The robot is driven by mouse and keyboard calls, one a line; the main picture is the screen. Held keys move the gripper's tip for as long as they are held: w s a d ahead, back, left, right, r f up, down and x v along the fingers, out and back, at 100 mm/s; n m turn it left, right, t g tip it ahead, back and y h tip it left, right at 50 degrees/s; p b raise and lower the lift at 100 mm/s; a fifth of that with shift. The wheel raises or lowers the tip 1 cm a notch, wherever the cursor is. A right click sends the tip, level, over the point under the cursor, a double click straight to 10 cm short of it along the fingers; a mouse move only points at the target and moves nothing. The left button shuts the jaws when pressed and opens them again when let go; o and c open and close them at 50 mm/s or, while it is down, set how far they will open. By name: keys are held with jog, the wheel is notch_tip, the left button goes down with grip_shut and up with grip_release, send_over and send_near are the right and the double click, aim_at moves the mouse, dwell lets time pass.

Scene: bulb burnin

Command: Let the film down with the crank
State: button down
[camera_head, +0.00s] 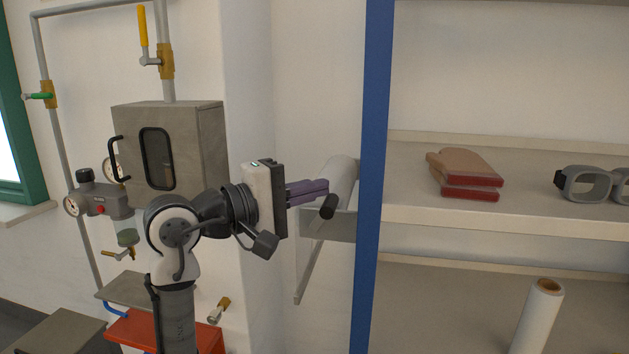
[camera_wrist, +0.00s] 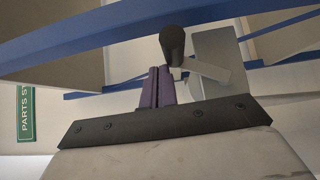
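A crank with a black handle (camera_head: 328,207) sits at the end of a pale roller (camera_head: 342,178) on the wall, beside the blue post. In the wrist view the black handle (camera_wrist: 172,43) is just past my fingertips, and a pale crank arm (camera_wrist: 203,71) runs right from it. My gripper (camera_head: 324,188) has purple fingers lying close together, with nothing seen between them. The fingertips (camera_wrist: 160,72) are very near the handle; I cannot tell whether they touch it. A thin pale strip (camera_head: 312,262) slants below the roller; I cannot tell whether it is the film.
A blue post (camera_head: 372,170) stands right of the crank. Shelves behind it hold gloves (camera_head: 465,172), goggles (camera_head: 592,184) and a cardboard-cored roll (camera_head: 538,318). A grey cabinet (camera_head: 186,150), pipes and a valve with a yellow lever (camera_head: 143,27) are on the left.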

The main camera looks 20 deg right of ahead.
aim_at(332, 197)
jog(key=shift+s+d+f+p, duration=0.25)
jog(key=shift+s+d, duration=0.2)
jog(key=shift+d, duration=0.2)
jog(key=shift+s+d+f+p, duration=0.1)
jog(key=shift+s+d+p, duration=0.15)
jog(key=shift+s+d, duration=0.25)
jog(key=shift+d+f, duration=0.1)
jog(key=shift+d, duration=0.1)
jog(key=shift+w, duration=0.1)
